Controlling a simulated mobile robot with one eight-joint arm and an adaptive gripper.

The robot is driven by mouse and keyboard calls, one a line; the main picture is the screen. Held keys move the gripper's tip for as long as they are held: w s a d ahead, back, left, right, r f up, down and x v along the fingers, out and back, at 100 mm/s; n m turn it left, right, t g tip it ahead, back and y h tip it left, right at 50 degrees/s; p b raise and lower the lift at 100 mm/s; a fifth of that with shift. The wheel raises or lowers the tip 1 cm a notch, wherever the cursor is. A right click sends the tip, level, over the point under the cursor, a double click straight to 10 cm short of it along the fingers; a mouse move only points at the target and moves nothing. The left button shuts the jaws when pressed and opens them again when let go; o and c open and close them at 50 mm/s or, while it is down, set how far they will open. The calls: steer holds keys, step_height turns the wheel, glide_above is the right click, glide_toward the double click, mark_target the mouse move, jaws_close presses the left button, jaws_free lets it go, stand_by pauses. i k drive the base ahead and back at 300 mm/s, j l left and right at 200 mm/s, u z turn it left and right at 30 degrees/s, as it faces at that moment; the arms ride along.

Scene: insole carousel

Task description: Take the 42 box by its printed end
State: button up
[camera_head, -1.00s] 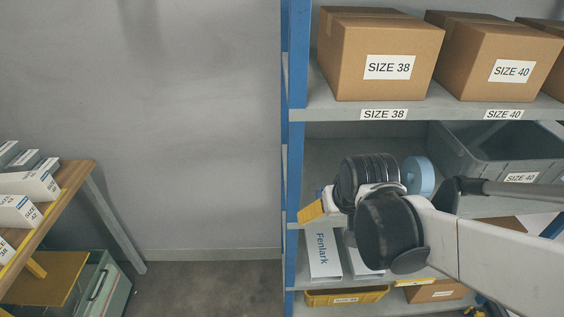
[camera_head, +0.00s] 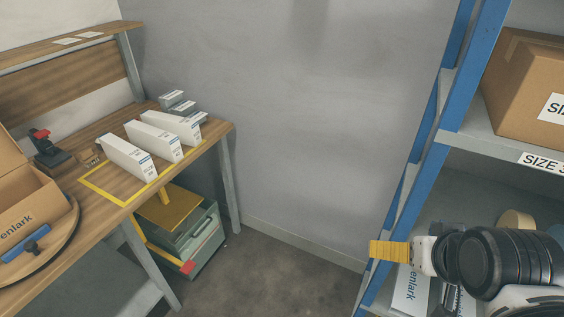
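Three long white boxes stand side by side on the wooden bench at left: a front one (camera_head: 124,156), a middle one (camera_head: 153,141) and a back one (camera_head: 172,126). Their printed ends face right, toward the bench's near edge. The print is too small to read, so I cannot tell which is the 42 box. My gripper (camera_head: 390,250), with a yellow ribbed part at its tip, is at lower right by the blue shelf post, far from the boxes. It points left. Its fingers cannot be told apart, so its opening is unclear.
Smaller grey-white boxes (camera_head: 178,101) lie behind the white boxes. A yellow frame (camera_head: 107,195) marks the bench top. An open carton (camera_head: 22,205) sits on a round turntable (camera_head: 50,250). The blue shelf post (camera_head: 432,130) stands beside my arm. Floor between bench and shelf is clear.

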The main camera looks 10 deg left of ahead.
mark_target(166, 146)
steer(key=u, duration=1.45)
steer(key=i+j, duration=0.15)
steer(key=i, duration=0.3)
steer(key=i+j+z, duration=0.15)
steer(key=i, duration=0.25)
steer(key=i+j, duration=0.15)
steer(key=i, duration=0.3)
steer(key=i+j+z, duration=0.15)
steer(key=i, duration=0.3)
